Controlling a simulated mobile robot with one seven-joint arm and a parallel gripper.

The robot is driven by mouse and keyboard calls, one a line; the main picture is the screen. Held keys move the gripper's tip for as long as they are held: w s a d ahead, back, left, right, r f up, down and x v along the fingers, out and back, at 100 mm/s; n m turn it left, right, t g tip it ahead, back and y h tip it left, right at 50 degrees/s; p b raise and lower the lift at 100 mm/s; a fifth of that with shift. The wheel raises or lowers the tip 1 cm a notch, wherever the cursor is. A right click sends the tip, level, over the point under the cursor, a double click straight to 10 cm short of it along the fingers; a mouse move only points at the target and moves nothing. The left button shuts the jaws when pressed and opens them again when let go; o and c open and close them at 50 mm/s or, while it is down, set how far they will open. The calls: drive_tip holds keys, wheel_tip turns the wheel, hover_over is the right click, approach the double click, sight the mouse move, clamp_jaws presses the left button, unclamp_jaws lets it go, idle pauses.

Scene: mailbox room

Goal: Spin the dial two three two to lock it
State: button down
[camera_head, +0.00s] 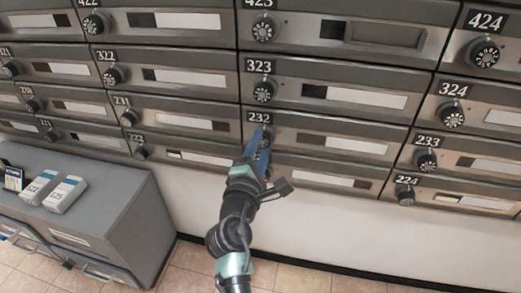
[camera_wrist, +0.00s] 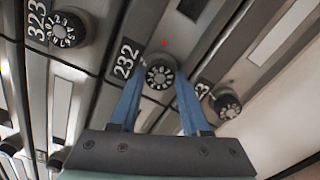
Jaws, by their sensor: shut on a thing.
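The mailbox labelled 232 (camera_head: 330,145) is in the middle of the wall in the camera_head view, with its number plate at its upper left. Its round black dial with white marks (camera_wrist: 160,75) shows in the wrist view beside the 232 label (camera_wrist: 126,59). In the camera_head view the dial is mostly hidden by my gripper (camera_head: 262,148). My gripper's two blue fingers (camera_wrist: 160,82) stand on either side of the dial and are shut on it. The dial's exact setting is too small to read.
The 323 dial (camera_head: 264,91) is just above, and another dial (camera_wrist: 226,103) sits close below 232. Dials 233 (camera_head: 427,161) and 224 (camera_head: 405,194) are to the right. A grey cabinet (camera_head: 120,190) with white boxes (camera_head: 65,194) stands at the lower left.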

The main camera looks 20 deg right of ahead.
drive_tip(key=m+b, duration=0.2)
drive_tip(key=m, duration=0.3)
drive_tip(key=shift+f+m+b, duration=0.15)
drive_tip(key=shift+m+b, duration=0.15)
drive_tip(key=m+b, duration=0.3)
drive_tip(key=m, duration=0.2)
drive_tip(key=shift+m, duration=0.3)
drive_tip(key=m+b, duration=0.3)
drive_tip(key=m, duration=0.2)
drive_tip(key=shift+m+b, duration=1.1)
drive_tip(key=shift+m, duration=1.3)
drive_tip(key=shift+c, duration=1.9)
unclamp_jaws()
drive_tip(key=shift+s+a, duration=0.1)
